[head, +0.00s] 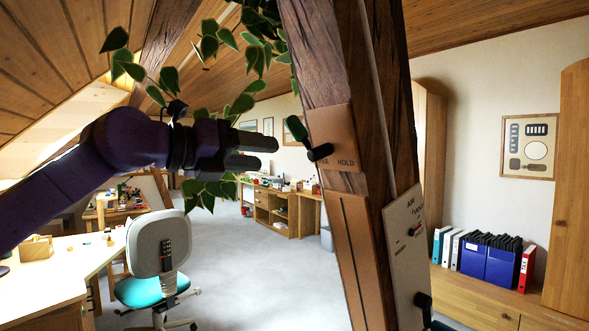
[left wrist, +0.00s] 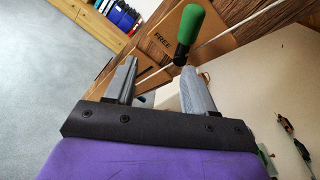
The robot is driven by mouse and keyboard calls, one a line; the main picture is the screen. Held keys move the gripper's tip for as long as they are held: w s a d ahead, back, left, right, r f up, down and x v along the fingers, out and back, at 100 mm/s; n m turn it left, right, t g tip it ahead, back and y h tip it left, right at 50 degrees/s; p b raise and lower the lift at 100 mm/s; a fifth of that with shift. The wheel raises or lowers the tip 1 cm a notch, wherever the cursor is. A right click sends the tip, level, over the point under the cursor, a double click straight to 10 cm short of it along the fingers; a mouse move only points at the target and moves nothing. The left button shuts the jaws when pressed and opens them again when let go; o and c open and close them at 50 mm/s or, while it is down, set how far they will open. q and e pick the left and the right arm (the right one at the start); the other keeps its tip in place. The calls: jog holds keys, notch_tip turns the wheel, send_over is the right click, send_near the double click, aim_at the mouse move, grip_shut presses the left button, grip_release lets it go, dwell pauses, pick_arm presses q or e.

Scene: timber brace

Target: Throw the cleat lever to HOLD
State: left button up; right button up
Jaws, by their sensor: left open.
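The cleat lever has a green grip (head: 296,128) and a dark pivot (head: 320,152) on a copper-coloured plate (head: 333,125) on the timber post. The plate reads HOLD at right; the label at left is partly hidden. The grip leans up and left from the pivot, toward the left-hand label's side. My left gripper (head: 264,153) is open and empty, just left of the lever. In the left wrist view the green grip (left wrist: 189,28) stands beyond the fingertips (left wrist: 158,66), near the right finger, with the label FREE beside it. My right gripper is not in view.
A white panel (head: 404,240) with a dark-handled lever (head: 422,300) is lower on the post (head: 345,70). Leafy vines (head: 215,45) hang above my left arm. A desk (head: 60,270) and chair (head: 158,250) stand at left. The floor between is clear.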

aim_at(291, 127)
pick_arm(q)
notch_tip(291, 127, up, 5)
jog(key=s+a+h, duration=0.1)
jog(key=s+a, duration=0.1)
jog(key=p+x, duration=0.5)
jog(key=x, duration=0.5)
jog(key=shift+w+d, duration=0.15)
jog(key=shift+w+d+f, duration=0.1)
jog(key=shift+w+d, duration=0.1)
jog(key=shift+d, duration=0.05)
jog(key=shift+w+f, duration=0.1)
grip_shut()
